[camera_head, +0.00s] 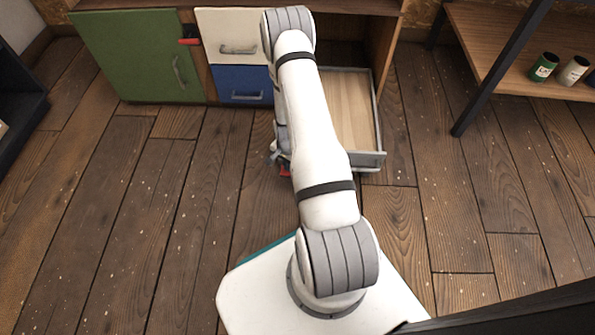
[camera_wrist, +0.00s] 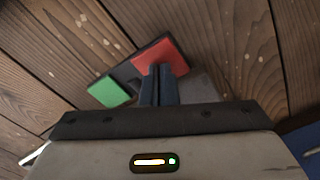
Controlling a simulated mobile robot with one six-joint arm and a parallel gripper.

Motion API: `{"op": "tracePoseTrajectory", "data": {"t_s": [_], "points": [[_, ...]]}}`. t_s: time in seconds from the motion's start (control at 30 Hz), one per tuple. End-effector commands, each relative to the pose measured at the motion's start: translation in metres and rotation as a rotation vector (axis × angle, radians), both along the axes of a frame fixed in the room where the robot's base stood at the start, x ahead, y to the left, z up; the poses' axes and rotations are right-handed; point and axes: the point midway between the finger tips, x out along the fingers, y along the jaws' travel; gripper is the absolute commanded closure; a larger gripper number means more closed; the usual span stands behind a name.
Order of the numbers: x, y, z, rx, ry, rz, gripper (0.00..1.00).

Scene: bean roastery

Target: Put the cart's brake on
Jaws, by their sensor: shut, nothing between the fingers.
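A small rocker pedal with a red pad (camera_wrist: 162,58) and a green pad (camera_wrist: 109,93) shows in the wrist view, low over the floor. My gripper (camera_wrist: 159,72) is shut and empty, its fingertips over the near edge of the red pad. I cannot tell whether they touch it. The green pad is to the left, clear of the fingers. The middle of the pedal is partly hidden behind the fingers. In the head view a bit of red (camera_head: 285,173) shows beside my arm, which hides most of my gripper and the pedal. The cart's body cannot be made out.
A wooden cabinet has a green door (camera_head: 140,60), a white drawer (camera_head: 228,30) and a blue drawer (camera_head: 243,88). An open drawer (camera_head: 372,158) juts out right of my arm. A table with cans (camera_head: 543,67) stands at right. The floor at left is clear.

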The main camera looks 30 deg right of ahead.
Motion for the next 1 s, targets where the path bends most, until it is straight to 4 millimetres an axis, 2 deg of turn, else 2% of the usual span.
{"op": "tracePoseTrajectory", "data": {"t_s": [0.67, 0.87, 1.0], "points": [[0.0, 0.0, -0.011, 0.0, 0.0, 0.0, 1.0], [0.0, 0.0, -0.005, 0.0, 0.0, 0.0, 1.0], [0.0, 0.0, 0.006, 0.0, 0.0, 0.0, 1.0]]}}
